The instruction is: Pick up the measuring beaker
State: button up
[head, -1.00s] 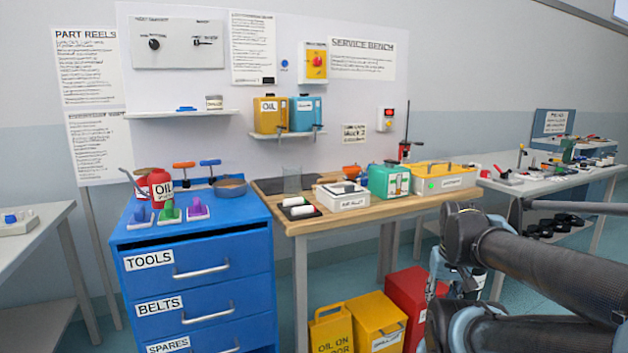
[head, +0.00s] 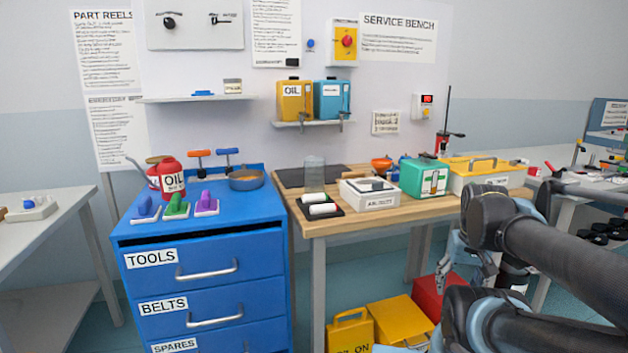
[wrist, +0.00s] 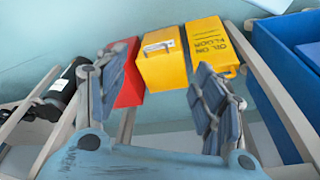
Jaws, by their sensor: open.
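The measuring beaker (head: 314,173) is a clear, greyish cylinder standing upright at the left part of the wooden service bench (head: 345,222), behind a black tray with white rolls. It does not show in the wrist view. My gripper (wrist: 167,98) is open and empty in the wrist view, its two padded fingers spread apart. In the head view my gripper and arm are at the lower right, below the bench top and well away from the beaker.
A white box (head: 369,194) and a green case (head: 424,178) stand right of the beaker. The black tray (head: 322,210) is in front of it. A blue drawer cabinet (head: 205,250) adjoins at left. Yellow bins (head: 402,318) and a red bin stand under the bench.

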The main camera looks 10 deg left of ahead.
jog(key=shift+o, duration=1.2)
jog(key=w+a+r+n, duration=0.2)
jog(key=w+a+r, duration=0.3)
jog(key=w+r, duration=0.4)
jog(key=shift+w+a+r+t+y, duration=0.3)
jog(key=shift+w+a+r+t, duration=0.1)
jog(key=shift+r, duration=0.5)
jog(key=w+a+r+n+t+y, duration=0.1)
jog(key=w+a+r+n, duration=0.1)
jog(key=w+a+r, duration=0.55)
jog(key=w+a+r+n+y, duration=0.15)
jog(key=w+a+r, duration=0.35)
jog(key=a+r, duration=0.5)
jog(key=n, duration=0.3)
send_near(314, 159)
jog(key=shift+y, duration=0.45)
jog(key=f, duration=0.2)
jog(key=a+f, duration=0.1)
jog(key=f, duration=0.5)
jog(key=shift+s+a, duration=0.15)
jog(key=shift+a, duration=0.1)
jog(key=shift+w+x, duration=0.15)
jog(key=shift+x, duration=1.1)
jog(key=shift+w+x, duration=0.15)
jog(key=shift+x, duration=1.1)
jog(key=shift+r, duration=0.1)
jog(key=shift+c, duration=0.5)
jog(key=c, duration=1.1)
